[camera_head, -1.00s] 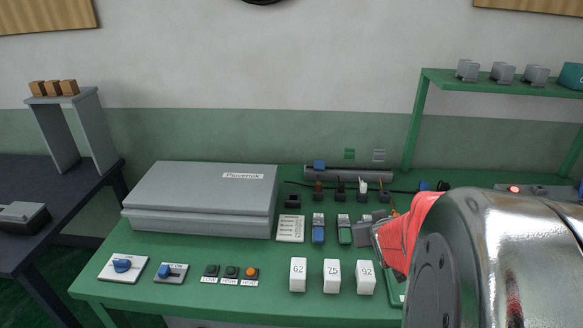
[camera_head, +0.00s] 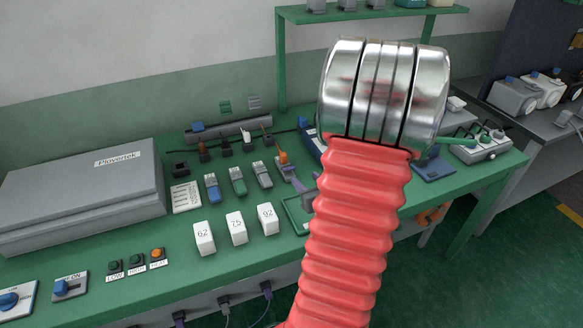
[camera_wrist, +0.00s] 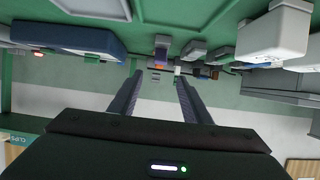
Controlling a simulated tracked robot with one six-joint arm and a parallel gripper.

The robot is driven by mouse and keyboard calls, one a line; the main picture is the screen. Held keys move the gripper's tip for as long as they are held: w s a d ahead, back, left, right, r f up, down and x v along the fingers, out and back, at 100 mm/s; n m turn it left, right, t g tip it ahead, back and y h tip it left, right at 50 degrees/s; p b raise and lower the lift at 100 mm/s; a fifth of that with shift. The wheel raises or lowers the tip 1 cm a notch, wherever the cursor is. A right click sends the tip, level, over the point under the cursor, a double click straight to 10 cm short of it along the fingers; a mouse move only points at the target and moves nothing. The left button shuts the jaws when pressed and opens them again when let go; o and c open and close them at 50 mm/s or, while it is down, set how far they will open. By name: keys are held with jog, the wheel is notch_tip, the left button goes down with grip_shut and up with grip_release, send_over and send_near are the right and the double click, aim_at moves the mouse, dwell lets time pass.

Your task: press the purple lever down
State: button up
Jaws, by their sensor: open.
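In the wrist view, which looks upside down, a purple piece (camera_wrist: 161,41) shows near the middle top, ahead of my gripper (camera_wrist: 160,76). My gripper's two dark fingers are apart with nothing between them. The gripper is hidden in the head view behind my arm.
White blocks marked 62, 75 and 92 (camera_head: 236,228) stand in front. A grey case (camera_head: 90,190) lies at left. Several dark-based switches (camera_head: 225,147) line the back. A green shelf (camera_head: 370,14) overhangs the rear.

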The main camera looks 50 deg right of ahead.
aim_at(292, 168)
jog(key=x, duration=1.4)
dwell(0.4)
jog(key=shift+s, duration=0.1)
jog(key=c, duration=1)
